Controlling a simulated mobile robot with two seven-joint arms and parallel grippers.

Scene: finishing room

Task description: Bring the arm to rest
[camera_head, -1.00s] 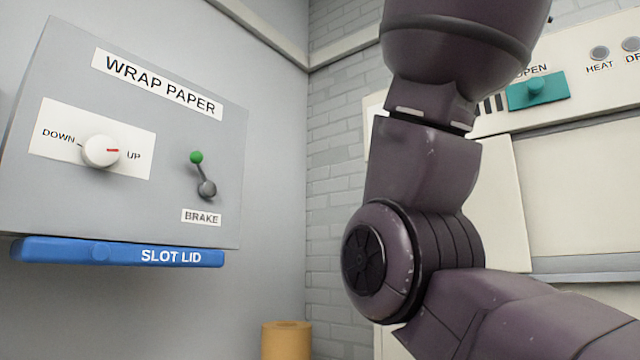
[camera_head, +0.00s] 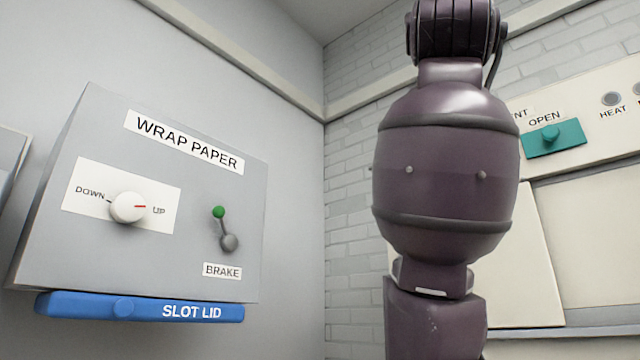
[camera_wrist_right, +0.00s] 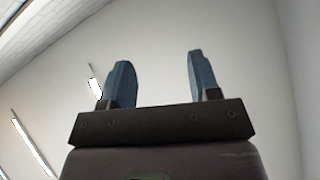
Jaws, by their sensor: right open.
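My right gripper (camera_wrist_right: 160,82) shows in the right wrist view. Its two blue-grey fingers stand apart with nothing between them, and a plain pale wall or ceiling lies behind them. In the head view my purple arm stands upright right of the middle. Its gripper is outside the top of that view. My left gripper is in neither view.
A grey WRAP PAPER box (camera_head: 100,250) on the left wall carries a white knob (camera_head: 128,207), a green-tipped BRAKE lever (camera_head: 224,228) and a blue SLOT LID (camera_head: 140,307). At right, behind my arm, a cream panel (camera_head: 595,250) has a teal OPEN switch (camera_head: 553,138).

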